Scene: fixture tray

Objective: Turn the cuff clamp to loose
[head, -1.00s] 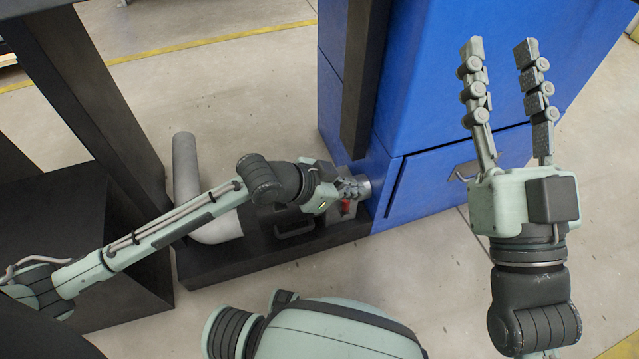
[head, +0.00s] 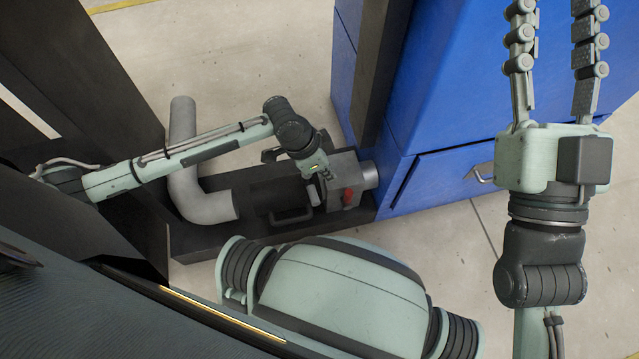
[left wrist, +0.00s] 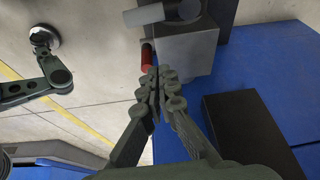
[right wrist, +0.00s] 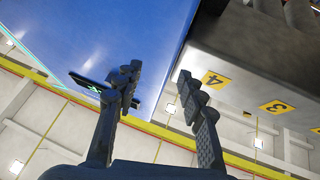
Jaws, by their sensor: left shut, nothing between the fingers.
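The cuff clamp appears to be the grey block with a red handle (head: 348,196) on its front, at the right end of a black base in the head view. The grey block (head: 345,168) sits against a short metal pipe at the blue cabinet. The red handle also shows in the left wrist view (left wrist: 147,57), just beyond the fingertips. My left gripper (head: 327,178) is shut and empty, close over the block's left side; I cannot tell whether it touches. My right gripper (head: 551,8) is open and empty, raised at the right, far from the clamp.
A blue cabinet (head: 450,100) stands right of the clamp, with a dark post (head: 375,80) in front. A bent grey pipe (head: 185,170) and a black base (head: 205,245) lie to the left. Dark frame posts stand farther left. The floor at front right is clear.

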